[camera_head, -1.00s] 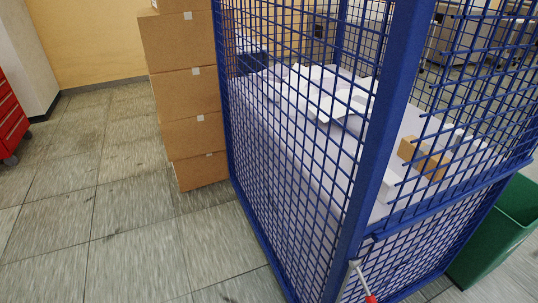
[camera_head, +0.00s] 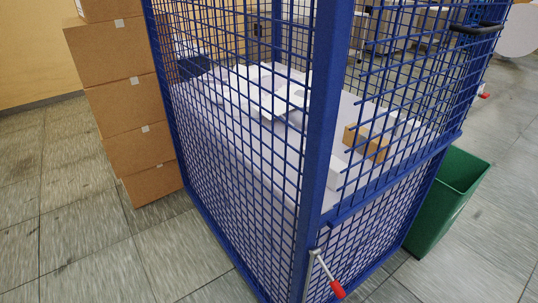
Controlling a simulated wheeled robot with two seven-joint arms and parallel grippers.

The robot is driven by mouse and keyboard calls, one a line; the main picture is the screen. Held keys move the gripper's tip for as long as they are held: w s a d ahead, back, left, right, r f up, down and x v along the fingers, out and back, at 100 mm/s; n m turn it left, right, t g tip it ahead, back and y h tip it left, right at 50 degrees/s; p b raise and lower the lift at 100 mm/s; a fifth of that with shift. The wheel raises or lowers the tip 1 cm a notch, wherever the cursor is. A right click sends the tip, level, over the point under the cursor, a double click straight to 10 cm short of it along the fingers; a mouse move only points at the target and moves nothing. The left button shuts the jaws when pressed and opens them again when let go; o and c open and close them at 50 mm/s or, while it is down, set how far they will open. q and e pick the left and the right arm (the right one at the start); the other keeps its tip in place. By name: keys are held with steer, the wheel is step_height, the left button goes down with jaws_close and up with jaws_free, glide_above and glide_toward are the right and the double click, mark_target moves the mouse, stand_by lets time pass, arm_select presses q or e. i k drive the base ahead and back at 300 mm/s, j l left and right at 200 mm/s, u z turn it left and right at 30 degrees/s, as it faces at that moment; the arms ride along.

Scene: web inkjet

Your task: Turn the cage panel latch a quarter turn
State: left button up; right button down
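A blue wire-mesh cage (camera_head: 322,130) fills the middle of the head view, with a corner post toward me. A latch (camera_head: 326,272) sits low on the cage, just right of that post. It has a silver metal arm slanting down to the right and a red grip at its end. The lower front panel (camera_head: 375,232) is blue mesh, and its top rail runs up to the right from the post. Neither of my grippers is in the view.
White paper and a small brown box (camera_head: 366,143) lie inside the cage. Stacked cardboard boxes (camera_head: 118,95) stand against its left side. A green bin (camera_head: 446,200) stands at its right. A black handle (camera_head: 476,28) is at the upper right. Tiled floor (camera_head: 95,245) is clear at left.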

mark_target(485, 95)
steer(key=z, duration=1.35)
steer(key=i+l+u, duration=0.1)
steer(key=u, duration=0.5)
steer(key=i+l+u, duration=0.3)
steer(key=i+l, duration=0.15)
steer(key=l, duration=0.25)
steer(key=i+l+u, duration=0.2)
steer(key=l, duration=0.15)
steer(key=i+l+u, duration=0.15)
steer(key=l, duration=0.25)
